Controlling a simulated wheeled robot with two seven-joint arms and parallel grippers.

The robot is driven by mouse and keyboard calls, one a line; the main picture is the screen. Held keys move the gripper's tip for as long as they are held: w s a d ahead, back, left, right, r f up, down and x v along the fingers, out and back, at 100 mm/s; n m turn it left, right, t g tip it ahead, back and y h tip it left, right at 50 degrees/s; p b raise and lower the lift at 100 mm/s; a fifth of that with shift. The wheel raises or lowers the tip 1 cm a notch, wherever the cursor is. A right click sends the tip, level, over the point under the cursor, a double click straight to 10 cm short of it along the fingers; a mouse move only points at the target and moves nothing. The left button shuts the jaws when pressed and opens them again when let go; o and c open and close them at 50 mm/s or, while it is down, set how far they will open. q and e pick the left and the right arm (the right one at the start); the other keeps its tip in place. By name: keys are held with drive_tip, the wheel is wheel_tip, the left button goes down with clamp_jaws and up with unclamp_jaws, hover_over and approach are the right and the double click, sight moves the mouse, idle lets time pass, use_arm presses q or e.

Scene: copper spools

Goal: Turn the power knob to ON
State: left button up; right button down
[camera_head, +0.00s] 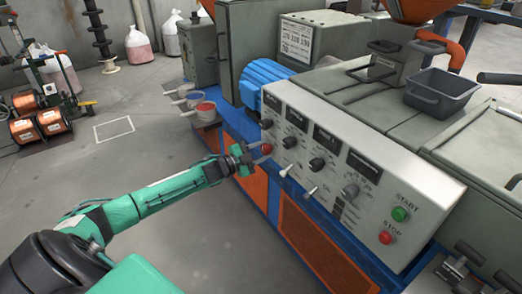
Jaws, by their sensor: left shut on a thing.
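The grey control panel (335,165) slopes along the front of the machine. A small red knob (266,149) is low at the panel's left end. My left gripper (262,153) reaches in from the left and is shut on this red knob, its fingers at the knob's sides. The fingers partly hide the knob, and I cannot read its label or tell which way it points. My right gripper is not in view.
Several more knobs, such as a black one (317,164), and two pale levers (312,191) are on the panel. A green START button (400,214) and red STOP button (387,237) are at its right. Buckets (206,111) stand behind my gripper.

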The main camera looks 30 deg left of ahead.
use_arm(q)
drive_tip(key=shift+m, duration=1.8)
drive_tip(key=shift+m+b, duration=0.3)
drive_tip(key=shift+m, duration=1.4)
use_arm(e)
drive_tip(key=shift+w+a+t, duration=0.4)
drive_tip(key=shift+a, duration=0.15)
use_arm(q)
drive_tip(key=shift+m, duration=0.3)
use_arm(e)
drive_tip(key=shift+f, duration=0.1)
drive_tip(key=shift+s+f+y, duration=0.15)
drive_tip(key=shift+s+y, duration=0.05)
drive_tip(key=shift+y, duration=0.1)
use_arm(q)
drive_tip(key=o, duration=0.9)
drive_tip(key=shift+o, duration=0.4)
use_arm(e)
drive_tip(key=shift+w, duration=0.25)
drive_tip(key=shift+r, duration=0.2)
